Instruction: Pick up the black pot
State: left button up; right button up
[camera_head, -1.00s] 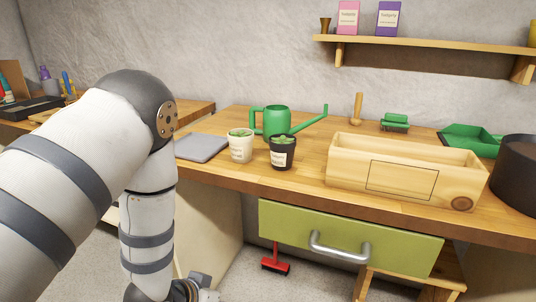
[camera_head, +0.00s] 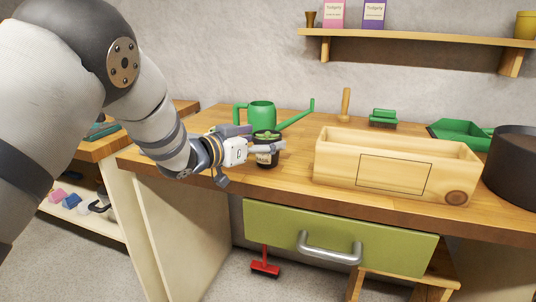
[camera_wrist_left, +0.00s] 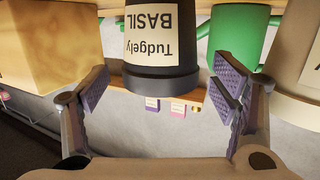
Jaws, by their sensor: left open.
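The black pot (camera_head: 267,157), holding a green plant, stands upright on the wooden bench. Its pale label shows in the left wrist view, where the pot (camera_wrist_left: 161,83) appears upside down, reading "Tudgely BASIL". My left gripper (camera_head: 260,142) reaches in from the left at the pot and partly covers it in the head view. In the wrist view my left gripper (camera_wrist_left: 163,88) is open, with one finger on each side of the pot's outline. I cannot tell whether the fingers touch it. My right gripper is not in view.
A green watering can (camera_head: 262,114) stands just behind the pot. A white pot (camera_wrist_left: 300,70) is close beside it in the wrist view; my gripper hides it in the head view. A wooden planter box (camera_head: 335,168) stands to the right. A shelf (camera_head: 420,39) hangs above.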

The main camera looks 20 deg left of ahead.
pick_arm(q)
jog(key=shift+f+x, duration=0.25)
jog(key=shift+x, duration=0.9)
jog(key=shift+a+r, duration=0.1)
jog(key=shift+r, duration=0.1)
jog(key=c, duration=1.3)
jog(key=shift+c, duration=0.9)
